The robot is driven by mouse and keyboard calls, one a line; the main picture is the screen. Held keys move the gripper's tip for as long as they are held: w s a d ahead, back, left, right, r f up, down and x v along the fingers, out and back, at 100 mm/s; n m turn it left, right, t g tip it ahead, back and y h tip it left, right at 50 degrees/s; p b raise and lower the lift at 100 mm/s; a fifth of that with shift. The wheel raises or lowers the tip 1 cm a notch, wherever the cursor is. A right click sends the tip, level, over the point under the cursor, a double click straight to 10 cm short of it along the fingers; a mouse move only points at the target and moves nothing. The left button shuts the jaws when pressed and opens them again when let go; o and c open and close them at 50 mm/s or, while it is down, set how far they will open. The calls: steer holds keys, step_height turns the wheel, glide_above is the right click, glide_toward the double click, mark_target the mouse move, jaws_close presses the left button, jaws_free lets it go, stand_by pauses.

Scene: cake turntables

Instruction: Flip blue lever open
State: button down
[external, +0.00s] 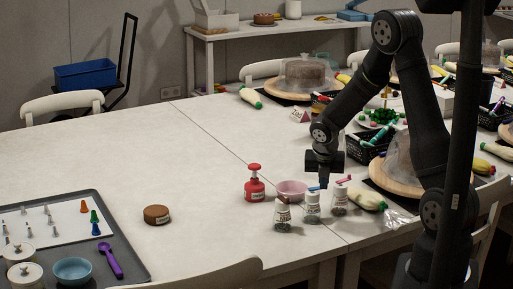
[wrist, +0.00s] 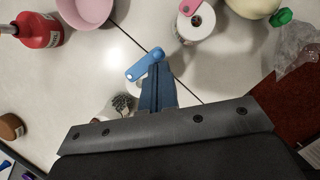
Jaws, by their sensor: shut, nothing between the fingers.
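The blue lever (external: 314,188) is on the lid of the middle one of three small jars (external: 312,209). My gripper (external: 323,182) is shut and empty, pointing down right above the middle jar. In the wrist view my gripper (wrist: 156,75) is close against the lever; I cannot tell whether they touch.
The left jar (external: 282,218) has a dark reddish lever, and the right jar (external: 340,201) a pink lever (wrist: 191,5). A pink bowl (external: 291,187) and a red pump bottle (external: 254,188) stand behind and to the left.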

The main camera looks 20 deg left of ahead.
steer(key=shift+a, duration=0.2)
steer(key=shift+s+a, duration=0.1)
steer(key=shift+a, duration=0.5)
steer(key=shift+s, duration=0.15)
steer(key=shift+s, duration=0.35)
steer(key=s, duration=0.3)
steer(key=shift+s+d, duration=0.1)
steer(key=shift+d, duration=0.1)
steer(key=v, duration=1)
steer(key=shift+a, duration=0.15)
